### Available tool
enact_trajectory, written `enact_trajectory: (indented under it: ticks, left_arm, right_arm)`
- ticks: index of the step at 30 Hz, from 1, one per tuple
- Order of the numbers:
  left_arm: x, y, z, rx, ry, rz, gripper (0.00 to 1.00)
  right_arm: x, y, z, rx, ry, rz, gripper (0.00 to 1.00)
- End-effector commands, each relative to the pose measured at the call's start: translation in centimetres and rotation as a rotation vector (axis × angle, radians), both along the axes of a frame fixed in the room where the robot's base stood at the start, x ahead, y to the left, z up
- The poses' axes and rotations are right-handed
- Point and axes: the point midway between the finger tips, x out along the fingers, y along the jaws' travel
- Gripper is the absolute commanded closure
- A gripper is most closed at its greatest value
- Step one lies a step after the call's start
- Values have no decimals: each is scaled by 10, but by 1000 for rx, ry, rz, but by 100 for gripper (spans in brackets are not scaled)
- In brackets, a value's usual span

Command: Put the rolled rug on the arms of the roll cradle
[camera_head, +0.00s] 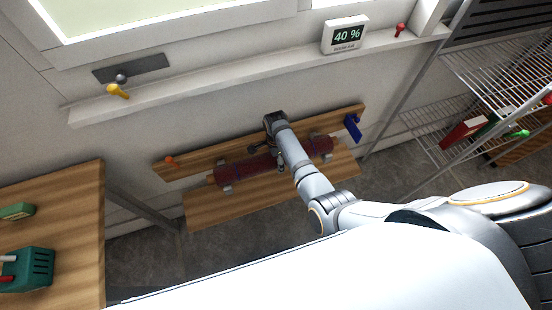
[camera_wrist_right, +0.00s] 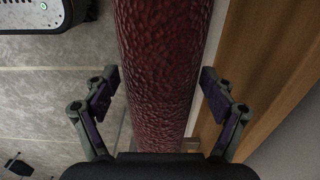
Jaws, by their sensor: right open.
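The rolled rug (camera_head: 238,169) is a dark red roll lying lengthwise along the wooden wall board. It appears to rest on the grey arms (camera_head: 224,185) of the roll cradle near both its ends; the exact contact is too small to tell. My right gripper (camera_head: 267,158) is at the middle of the roll. In the right wrist view the rug (camera_wrist_right: 160,45) runs between the open fingers of the gripper (camera_wrist_right: 158,82), with a gap showing on both sides. My left gripper is not in view.
A wooden board (camera_head: 195,212) lies below the roll. A blue item (camera_head: 352,128) hangs at the back board's right end. A wire shelf (camera_head: 430,125) stands right. A humidity display (camera_head: 345,35) sits on the sill.

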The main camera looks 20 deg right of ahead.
Motion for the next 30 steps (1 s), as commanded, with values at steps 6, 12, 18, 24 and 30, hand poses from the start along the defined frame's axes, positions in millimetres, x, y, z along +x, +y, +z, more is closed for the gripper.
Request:
enact_trajectory:
  ticks: [6,12,18,24,30]
  left_arm:
    - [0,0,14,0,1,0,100]
    - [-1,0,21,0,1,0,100]
    - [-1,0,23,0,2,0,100]
    - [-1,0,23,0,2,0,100]
    - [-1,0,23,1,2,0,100]
  right_arm:
    - [2,0,47,0,-6,0,16]
    - [1,1,93,1,-4,0,16]
    - [1,0,116,0,-1,1,16]
    - [0,0,119,0,0,1,16]
    - [0,0,119,0,0,1,16]
